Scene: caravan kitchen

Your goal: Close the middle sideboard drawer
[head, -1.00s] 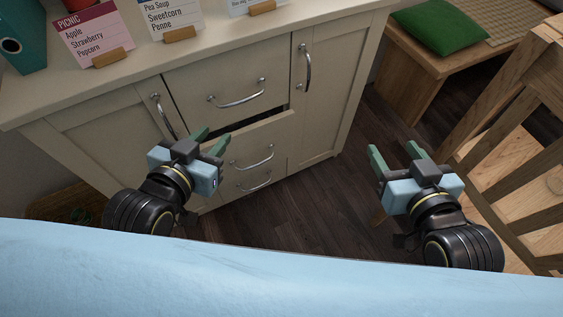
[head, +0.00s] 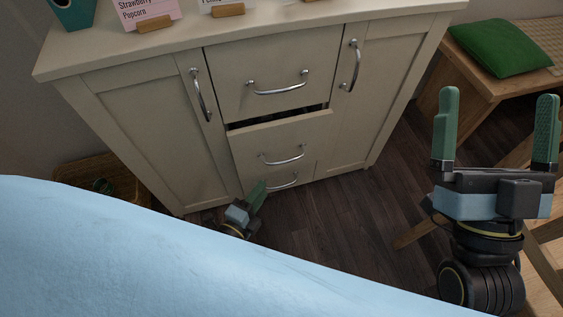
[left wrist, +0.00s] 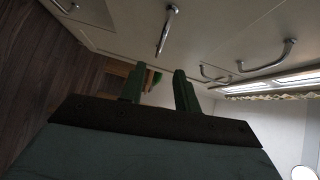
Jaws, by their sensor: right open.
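The middle drawer (head: 275,137) of the cream sideboard stands slightly open. A dark gap shows above its front, and its curved metal handle (head: 281,159) is bare. My left gripper (head: 258,190) is low in front of the drawers, near the bottom drawer's handle; its lower part is hidden by my blue body. In the left wrist view my left gripper (left wrist: 158,88) has its green fingers apart with nothing held between them. Whether it touches a drawer, I cannot tell. My right gripper (head: 497,130) is open and empty at the right, away from the sideboard.
The top drawer (head: 270,75) looks shut, as do the left door (head: 150,125) and right door (head: 375,95). A wooden bench with a green cushion (head: 500,47) stands at the right. A wooden chair (head: 545,240) is behind my right arm. Dark floor lies between.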

